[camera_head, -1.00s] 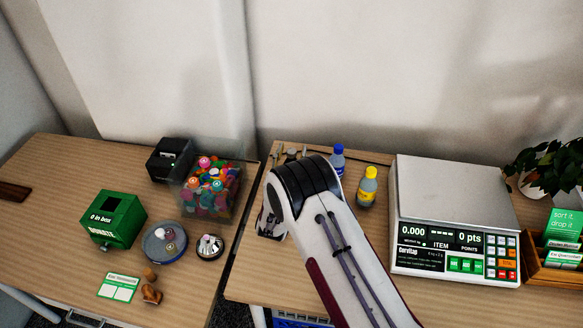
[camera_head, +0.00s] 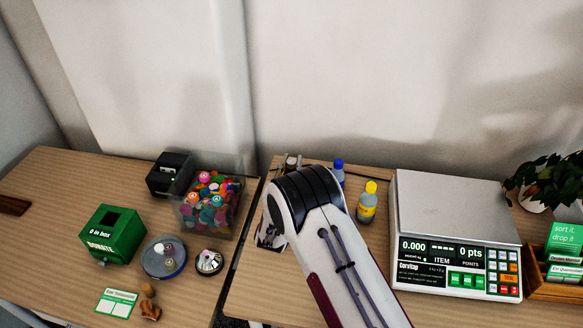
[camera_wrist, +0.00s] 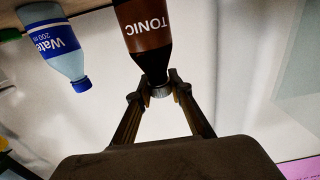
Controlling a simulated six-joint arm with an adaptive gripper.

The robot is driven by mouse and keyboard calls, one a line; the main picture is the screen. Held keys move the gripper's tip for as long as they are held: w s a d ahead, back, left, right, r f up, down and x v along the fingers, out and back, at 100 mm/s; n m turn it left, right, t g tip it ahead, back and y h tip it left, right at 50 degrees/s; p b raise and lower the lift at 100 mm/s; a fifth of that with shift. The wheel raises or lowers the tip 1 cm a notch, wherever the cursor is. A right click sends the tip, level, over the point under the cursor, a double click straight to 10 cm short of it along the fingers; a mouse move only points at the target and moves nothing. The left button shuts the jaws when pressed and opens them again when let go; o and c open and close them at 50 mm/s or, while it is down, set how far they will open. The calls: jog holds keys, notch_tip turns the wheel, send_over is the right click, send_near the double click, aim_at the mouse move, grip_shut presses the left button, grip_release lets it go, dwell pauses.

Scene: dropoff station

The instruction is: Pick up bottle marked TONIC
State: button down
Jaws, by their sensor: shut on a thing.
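A blue-capped water bottle (camera_wrist: 58,45) stands close beside the TONIC bottle. A yellow-capped bottle (camera_head: 367,203) and a scale (camera_head: 455,225) are to the right of my arm. A green donation box (camera_head: 113,235) and a clear tub (camera_head: 188,222) are on the left table.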

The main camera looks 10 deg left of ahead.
jog(key=shift+r, duration=4.05)
